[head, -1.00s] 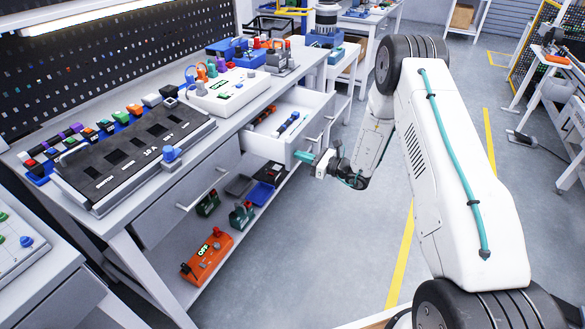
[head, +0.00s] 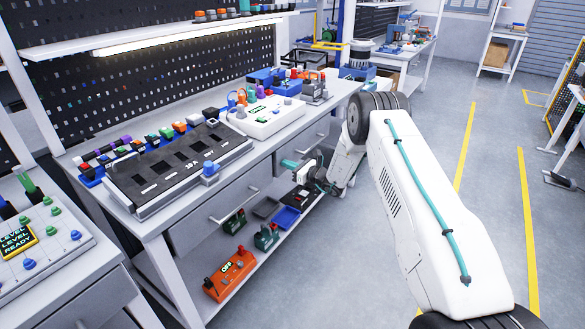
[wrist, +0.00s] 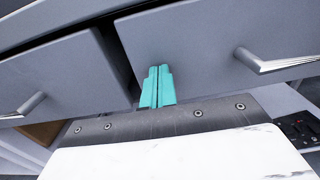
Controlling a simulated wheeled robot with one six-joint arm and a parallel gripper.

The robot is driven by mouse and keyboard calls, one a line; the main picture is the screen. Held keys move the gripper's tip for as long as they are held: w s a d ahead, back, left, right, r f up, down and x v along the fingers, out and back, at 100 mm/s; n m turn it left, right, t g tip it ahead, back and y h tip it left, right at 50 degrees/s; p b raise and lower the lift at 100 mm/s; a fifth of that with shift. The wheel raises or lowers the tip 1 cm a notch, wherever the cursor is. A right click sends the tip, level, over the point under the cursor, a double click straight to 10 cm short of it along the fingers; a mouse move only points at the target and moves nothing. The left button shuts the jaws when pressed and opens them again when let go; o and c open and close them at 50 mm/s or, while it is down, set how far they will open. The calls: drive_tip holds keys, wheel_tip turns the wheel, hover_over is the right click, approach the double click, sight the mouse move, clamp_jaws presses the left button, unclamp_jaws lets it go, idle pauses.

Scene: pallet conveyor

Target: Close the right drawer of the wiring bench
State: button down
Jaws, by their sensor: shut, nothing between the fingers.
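The wiring bench (head: 155,228) runs along the left of the head view. Its right drawer (head: 262,152) is pushed in, and its inside no longer shows; I cannot tell whether its front is fully flush. In the wrist view the right drawer's grey front (wrist: 205,45) fills the upper right, with a bar handle (wrist: 280,64). My gripper (head: 288,164) has its teal fingers shut and empty. In the wrist view the fingertips (wrist: 158,70) are at the drawer front, left of the handle, touching or nearly touching it. A dark gap separates this front from the left drawer (wrist: 60,80).
The left drawer also shows in the head view (head: 215,205), shut. The bench top holds a black panel (head: 180,165) and a white box (head: 265,117). The lower shelf holds an orange box (head: 230,273) and trays.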

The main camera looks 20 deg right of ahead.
drive_tip(key=shift+w+a+r, duration=0.2)
drive_tip(key=shift+w+r, duration=0.05)
drive_tip(key=shift+s+d, duration=0.1)
